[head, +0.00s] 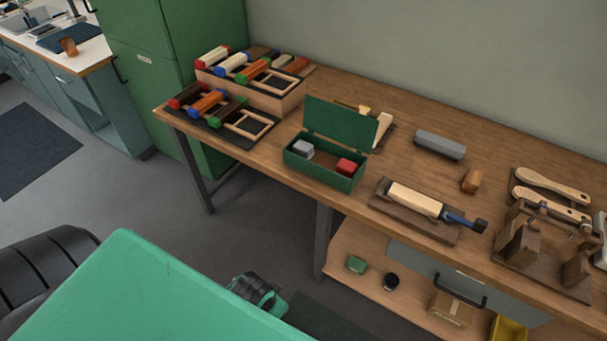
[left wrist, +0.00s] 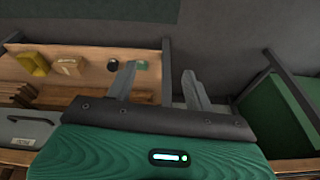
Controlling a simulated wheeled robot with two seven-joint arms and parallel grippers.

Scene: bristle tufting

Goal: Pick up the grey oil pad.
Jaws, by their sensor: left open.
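A small grey block (head: 303,149), which looks like the oil pad, sits in the left part of an open green box (head: 318,175) on the workbench. A red block (head: 346,166) lies in the same box, to its right. The green lid stands raised at the back. My left gripper (left wrist: 159,70) is open and empty in the left wrist view, its two fingers spread apart. It points toward the floor and lower shelf, away from the box. The grey block does not show in the left wrist view. My right gripper is not in view.
A long grey block (head: 440,144) lies farther right on the workbench (head: 480,115). Racks of coloured brush parts (head: 253,92) stand left of the box. The lower shelf (head: 345,240) juts out underneath.

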